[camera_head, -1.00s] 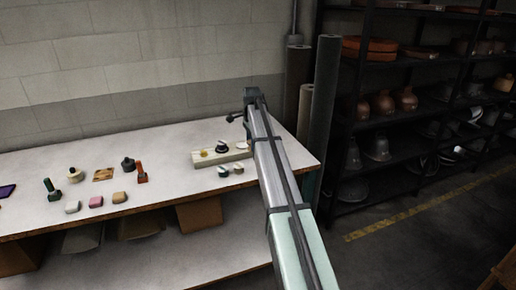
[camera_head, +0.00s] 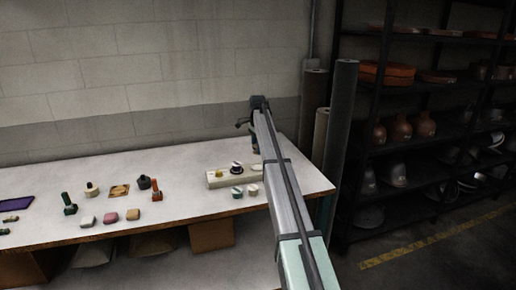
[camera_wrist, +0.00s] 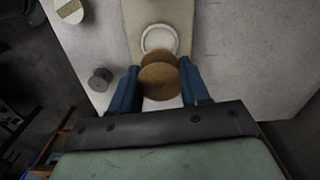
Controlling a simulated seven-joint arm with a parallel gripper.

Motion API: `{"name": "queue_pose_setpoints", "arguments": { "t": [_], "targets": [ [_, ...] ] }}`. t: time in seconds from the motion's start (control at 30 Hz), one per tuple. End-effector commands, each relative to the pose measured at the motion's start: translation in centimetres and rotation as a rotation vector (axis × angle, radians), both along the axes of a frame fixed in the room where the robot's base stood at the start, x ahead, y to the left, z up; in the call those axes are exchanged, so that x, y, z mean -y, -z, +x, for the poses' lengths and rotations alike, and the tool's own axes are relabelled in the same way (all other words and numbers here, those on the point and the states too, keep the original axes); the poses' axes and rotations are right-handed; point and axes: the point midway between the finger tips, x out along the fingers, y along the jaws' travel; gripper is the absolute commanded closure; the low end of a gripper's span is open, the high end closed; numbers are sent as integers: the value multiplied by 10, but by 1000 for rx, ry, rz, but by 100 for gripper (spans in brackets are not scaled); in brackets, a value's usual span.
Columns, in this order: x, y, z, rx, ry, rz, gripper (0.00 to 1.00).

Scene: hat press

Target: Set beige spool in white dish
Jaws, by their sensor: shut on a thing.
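The beige spool (camera_wrist: 160,82) shows in the wrist view as a tan, round-ended piece between the blue fingers of my gripper (camera_wrist: 163,100). My gripper is shut on it. A white dish (camera_wrist: 160,39) with a raised rim lies just beyond the spool on a pale board (camera_wrist: 132,22). The spool's far end comes close to the dish's near rim in the picture; I cannot tell its height above it. In the head view my gripper (camera_head: 256,146) hangs at the back right of the table, largely behind my arm, near the right end of the board (camera_head: 216,183).
A dark round piece (camera_wrist: 100,80) lies left of my gripper in the wrist view. Several small blocks and tools are at the table's left. Upright rolls (camera_head: 341,135) stand beyond its right end.

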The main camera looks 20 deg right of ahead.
Motion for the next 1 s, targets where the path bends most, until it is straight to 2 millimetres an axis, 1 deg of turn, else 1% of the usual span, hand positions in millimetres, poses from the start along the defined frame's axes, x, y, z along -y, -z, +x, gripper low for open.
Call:
{"name": "queue_pose_setpoints", "arguments": {
  "t": [0.27,0.8,1.0],
  "targets": [
    [0,16,0,0,1,0,83],
    [0,58,0,-1,1,0,83],
    [0,64,0,0,1,0,83]
  ]
}}
